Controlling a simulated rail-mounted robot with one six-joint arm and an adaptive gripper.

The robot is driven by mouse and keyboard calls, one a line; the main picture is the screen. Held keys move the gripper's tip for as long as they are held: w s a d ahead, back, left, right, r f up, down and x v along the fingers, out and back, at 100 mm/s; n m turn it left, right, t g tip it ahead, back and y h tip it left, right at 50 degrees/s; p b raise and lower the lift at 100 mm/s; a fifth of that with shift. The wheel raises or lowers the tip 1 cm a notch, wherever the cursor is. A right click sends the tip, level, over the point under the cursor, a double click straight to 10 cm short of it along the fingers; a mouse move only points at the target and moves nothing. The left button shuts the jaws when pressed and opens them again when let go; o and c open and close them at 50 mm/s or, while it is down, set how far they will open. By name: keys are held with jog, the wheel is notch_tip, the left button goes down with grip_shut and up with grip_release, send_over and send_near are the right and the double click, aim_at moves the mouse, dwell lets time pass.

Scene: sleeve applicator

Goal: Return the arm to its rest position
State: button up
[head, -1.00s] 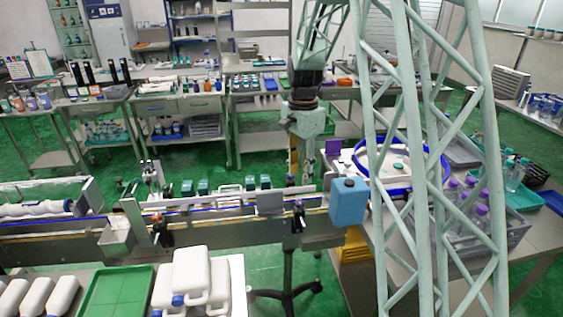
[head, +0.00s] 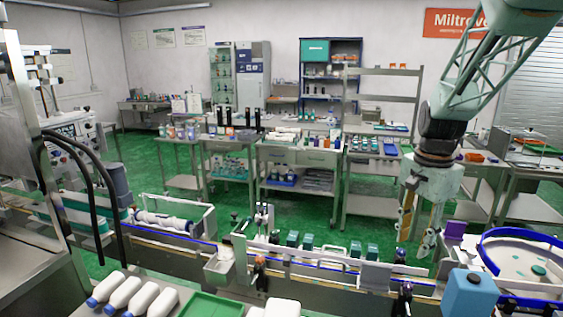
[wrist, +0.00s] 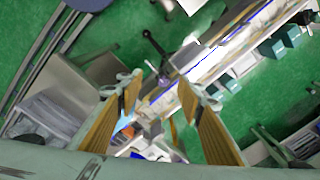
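My gripper (head: 416,240) hangs from my pale green lattice arm at the right of the head view, fingers pointing down. It appears near the conveyor (head: 330,275), up and left of a blue jug (head: 470,294). In the wrist view its two tan-padded fingers (wrist: 157,103) stand apart with nothing between them. The gripper is open and empty. The conveyor also shows beyond the fingers in the wrist view (wrist: 235,50). How high the gripper is above the floor is hard to tell.
A round blue-rimmed feeder (head: 530,262) stands right of the gripper. White bottles (head: 122,293) and a green tray (head: 210,307) lie in front. Steel tables (head: 300,155) stand behind, with open green floor between.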

jog(key=s+a+r+n, duration=0.2)
jog(key=s+a+r, duration=0.15)
jog(key=s, duration=0.25)
jog(key=s+a+r+n+t, duration=0.1)
jog(key=s+a+r+n, duration=0.1)
jog(key=s+a+r, duration=0.3)
jog(key=s+a+r+n, duration=0.1)
jog(key=s+r+n, duration=0.15)
jog(key=s, duration=0.45)
jog(key=s+a+n+t+b, duration=0.1)
jog(key=s+a+n, duration=0.1)
jog(key=s, duration=0.8)
jog(key=s+a+r+n+t, duration=0.1)
jog(key=s+a+n, duration=0.2)
jog(key=s, duration=0.7)
jog(key=shift+a+r+n+b, duration=0.15)
jog(key=shift+r+n+b, duration=0.15)
jog(key=shift+n, duration=0.55)
